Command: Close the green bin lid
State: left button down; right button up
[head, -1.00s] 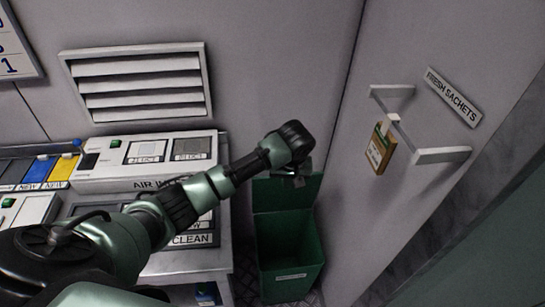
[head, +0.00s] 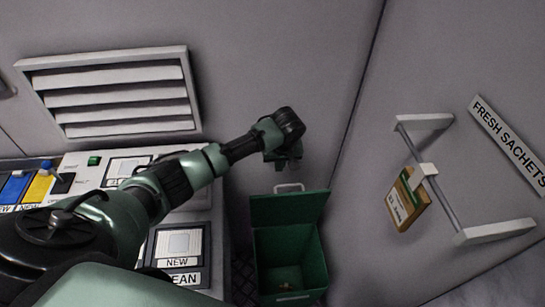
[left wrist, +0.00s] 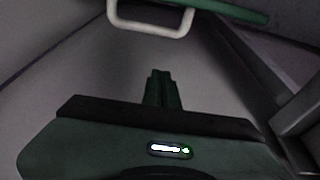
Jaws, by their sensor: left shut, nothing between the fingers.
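The green bin (head: 292,262) stands on the floor in the corner, to the right of the counter. Its lid (head: 288,208) is open and stands up at the bin's back edge, with a pale handle (head: 289,187) on top. Something small and brownish lies inside the bin. My left gripper (head: 287,160) is above the lid, apart from it. In the left wrist view the shut, empty fingers (left wrist: 162,90) point toward the pale handle (left wrist: 150,25), with the green lid edge (left wrist: 225,10) beyond. My right gripper is in neither view.
A counter (head: 190,245) with labelled panels stands at the left, below a wall vent (head: 110,90). On the right wall a rail (head: 440,190) holds a sachet packet (head: 408,200) beside a "FRESH SACHETS" sign (head: 510,145). Walls close in behind the bin.

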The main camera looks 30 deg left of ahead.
pick_arm(q)
jog(key=s+d+f+p, duration=0.1)
jog(key=s+d+f, duration=0.1)
jog(key=shift+s+f+p, duration=0.15)
jog(key=shift+f+p, duration=0.15)
jog(key=shift+p, duration=0.05)
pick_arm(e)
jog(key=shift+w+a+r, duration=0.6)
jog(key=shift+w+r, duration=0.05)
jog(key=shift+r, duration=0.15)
pick_arm(q)
jog(key=shift+s, duration=0.1)
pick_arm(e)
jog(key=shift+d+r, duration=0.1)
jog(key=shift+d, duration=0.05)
